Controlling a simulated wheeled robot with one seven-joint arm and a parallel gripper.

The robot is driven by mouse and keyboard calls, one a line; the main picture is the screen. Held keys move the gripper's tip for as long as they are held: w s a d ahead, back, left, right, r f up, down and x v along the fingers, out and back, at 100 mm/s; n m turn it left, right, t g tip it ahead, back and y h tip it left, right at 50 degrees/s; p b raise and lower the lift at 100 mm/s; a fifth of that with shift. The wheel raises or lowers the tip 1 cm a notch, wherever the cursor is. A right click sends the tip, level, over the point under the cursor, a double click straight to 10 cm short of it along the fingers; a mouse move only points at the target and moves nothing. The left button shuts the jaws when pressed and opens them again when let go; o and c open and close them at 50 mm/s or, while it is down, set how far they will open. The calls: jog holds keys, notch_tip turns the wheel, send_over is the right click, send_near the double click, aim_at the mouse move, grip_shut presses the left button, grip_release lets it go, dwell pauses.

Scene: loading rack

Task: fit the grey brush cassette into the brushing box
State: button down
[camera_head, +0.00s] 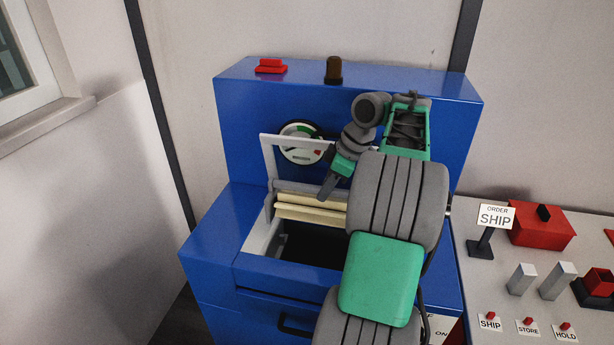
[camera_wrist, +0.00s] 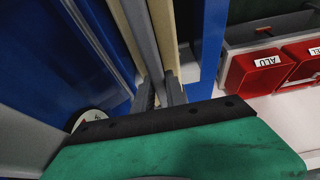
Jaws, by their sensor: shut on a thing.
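The blue brushing box (camera_head: 330,75) stands ahead, with a dark opening (camera_head: 310,246) in its front part. My gripper (camera_head: 327,191) reaches over this opening, pointing down and left. In the wrist view its fingers (camera_wrist: 161,92) are closed on a narrow grey bar, which I take as the grey brush cassette (camera_wrist: 143,38). Cream strips (camera_head: 310,207) run across the opening's rear, just below the fingers. In the wrist view the grey bar runs between cream strips. My arm covers the opening's right part, so I cannot tell whether the cassette is seated.
A pale raised frame (camera_head: 267,158) stands at the opening's left rear, before a round dial (camera_head: 301,143). A red button (camera_head: 270,66) and a brown knob (camera_head: 334,69) top the box. At right, a table holds a SHIP sign (camera_head: 495,216), red box (camera_head: 541,226) and grey blocks.

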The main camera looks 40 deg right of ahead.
jog(key=shift+s+a+r, duration=0.15)
jog(key=shift+f, duration=0.35)
notch_tip(320, 180, down, 17)
jog(key=b, duration=1.5)
jog(key=shift+r, duration=0.15)
jog(key=c, duration=1.3)
grip_release()
jog(key=shift+s, duration=0.1)
